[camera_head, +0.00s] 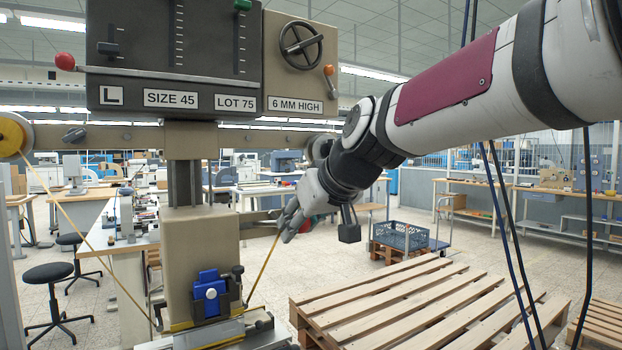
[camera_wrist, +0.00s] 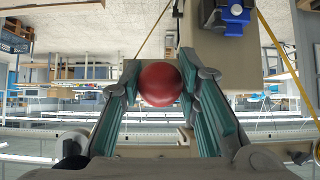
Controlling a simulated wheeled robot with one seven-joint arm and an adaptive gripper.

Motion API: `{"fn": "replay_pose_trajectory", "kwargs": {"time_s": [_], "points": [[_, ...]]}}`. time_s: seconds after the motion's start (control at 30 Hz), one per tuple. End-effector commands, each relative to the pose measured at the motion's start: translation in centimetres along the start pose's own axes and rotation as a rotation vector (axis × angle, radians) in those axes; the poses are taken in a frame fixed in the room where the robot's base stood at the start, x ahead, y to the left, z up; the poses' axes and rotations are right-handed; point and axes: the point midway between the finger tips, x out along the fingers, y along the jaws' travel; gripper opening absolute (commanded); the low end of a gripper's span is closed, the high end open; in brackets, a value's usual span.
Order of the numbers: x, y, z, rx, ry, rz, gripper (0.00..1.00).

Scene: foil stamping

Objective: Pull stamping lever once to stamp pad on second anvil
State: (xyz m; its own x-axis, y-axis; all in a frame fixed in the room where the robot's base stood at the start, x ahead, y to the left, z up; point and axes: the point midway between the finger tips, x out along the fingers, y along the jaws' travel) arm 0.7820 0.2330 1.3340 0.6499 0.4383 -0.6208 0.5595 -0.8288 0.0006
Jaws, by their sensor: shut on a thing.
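My gripper (camera_head: 290,222) is right of the stamping press column (camera_head: 203,255). In the wrist view my gripper (camera_wrist: 163,72) has its teal-lined fingers closed on either side of a round red lever knob (camera_wrist: 160,85). A bit of red also shows by the fingers in the head view (camera_head: 307,224). The lever arm (camera_head: 258,216) runs from the column toward my gripper; its end is hidden by the fingers. A blue part with a white face (camera_head: 210,292) sits at the column's foot, above the base. The pad and the anvils cannot be told apart clearly here.
The press head (camera_head: 175,60) carries labels "L", "SIZE 45", "LOT 75" and "6 MM HIGH". Gold foil (camera_head: 80,235) runs from a yellow roll (camera_head: 14,136) down to the base and up past my gripper. A wooden pallet (camera_head: 410,305) and a blue crate (camera_head: 400,236) stand at right.

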Motion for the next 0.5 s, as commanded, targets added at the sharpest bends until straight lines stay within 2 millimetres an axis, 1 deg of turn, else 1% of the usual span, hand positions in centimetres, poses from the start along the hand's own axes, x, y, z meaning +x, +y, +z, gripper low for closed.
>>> {"fn": "replay_pose_trajectory", "kwargs": {"time_s": [0.03, 0.3, 0.5], "points": [[0.4, 0.0, 0.6, 0.001, -0.006, -0.002, 0.0], [1.6, 0.1, 2.7, 0.001, -0.008, -0.002, 0.0], [1.5, 0.0, 2.8, 0.001, -0.008, -0.002, 0.0]]}}
